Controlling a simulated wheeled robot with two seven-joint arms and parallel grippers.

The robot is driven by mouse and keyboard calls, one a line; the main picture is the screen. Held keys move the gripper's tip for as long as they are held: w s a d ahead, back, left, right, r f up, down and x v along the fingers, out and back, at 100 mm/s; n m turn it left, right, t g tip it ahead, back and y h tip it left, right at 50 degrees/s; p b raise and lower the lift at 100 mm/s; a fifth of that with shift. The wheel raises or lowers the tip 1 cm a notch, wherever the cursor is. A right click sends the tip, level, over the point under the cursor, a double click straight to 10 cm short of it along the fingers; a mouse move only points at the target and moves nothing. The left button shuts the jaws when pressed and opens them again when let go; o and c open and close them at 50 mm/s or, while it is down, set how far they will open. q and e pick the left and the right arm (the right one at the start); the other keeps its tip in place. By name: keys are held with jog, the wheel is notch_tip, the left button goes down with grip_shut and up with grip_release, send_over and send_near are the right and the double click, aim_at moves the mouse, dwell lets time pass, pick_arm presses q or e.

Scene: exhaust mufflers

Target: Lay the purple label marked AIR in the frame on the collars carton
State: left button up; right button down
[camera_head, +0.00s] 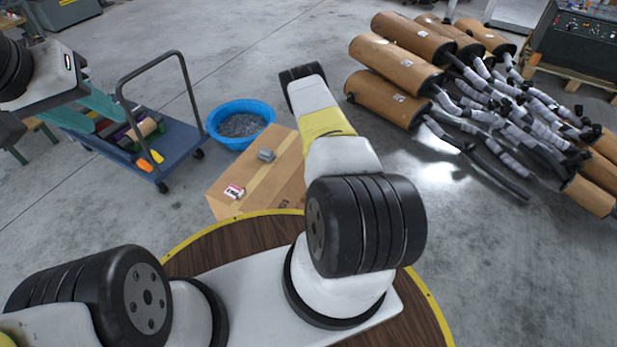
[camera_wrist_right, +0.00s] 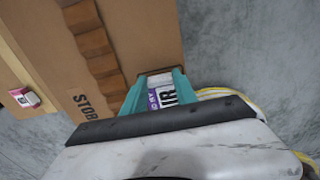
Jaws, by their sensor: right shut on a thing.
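The label (camera_wrist_right: 167,97), white and purple with AIR on it, is between the teal fingers of my right gripper (camera_wrist_right: 161,73) in the right wrist view. The carton bears dark print beginning STO and a wavy brown strip. In the head view the carton (camera_head: 225,204) stands behind the round table, and my right arm hides the gripper and label. My left gripper (camera_head: 112,127) has its teal fingers apart over the blue cart.
The blue cart (camera_head: 180,150) holds several coloured items. A red-and-white item (camera_head: 234,191) and a grey item (camera_head: 266,155) lie on the carton. A blue tub (camera_head: 240,106) stands behind it. Mufflers (camera_head: 395,65) and pipes are heaped at the right. Floor is clear between.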

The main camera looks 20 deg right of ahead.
jog(key=shift+f, duration=0.2)
jog(key=shift+f, duration=0.15)
jog(key=c, duration=1)
grip_release()
jog(key=shift+o, duration=0.2)
